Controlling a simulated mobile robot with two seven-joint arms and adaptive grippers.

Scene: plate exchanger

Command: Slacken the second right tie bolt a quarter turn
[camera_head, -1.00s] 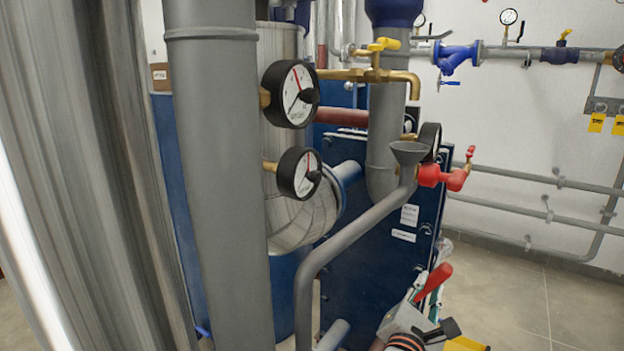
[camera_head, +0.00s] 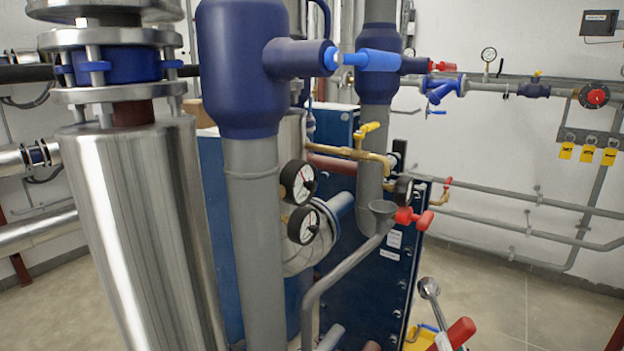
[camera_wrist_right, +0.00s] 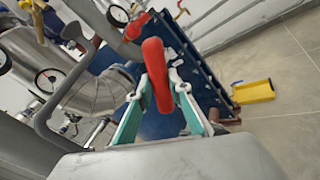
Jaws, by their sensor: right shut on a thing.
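The dark blue plate pack (camera_head: 372,290) of the exchanger stands in the middle of the head view. Several tie bolts (camera_head: 405,285) run down its right edge; which one is the second is hard to tell. My right gripper (camera_wrist_right: 158,88), with teal and white fingers, is shut on a red handle (camera_wrist_right: 156,62) in the wrist view. In the head view the red handle (camera_head: 462,331) shows at the bottom, with a chrome wrench head (camera_head: 429,288) up and left of it, near the plate edge. Contact between wrench and bolt cannot be made out. My left gripper is not in view.
A grey drain pipe with a funnel (camera_head: 382,207) and a red-handled valve (camera_head: 413,218) stand in front of the plates. Two gauges (camera_head: 298,182) sit left of them. A yellow box (camera_wrist_right: 253,91) lies on the floor. Floor at the right is clear.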

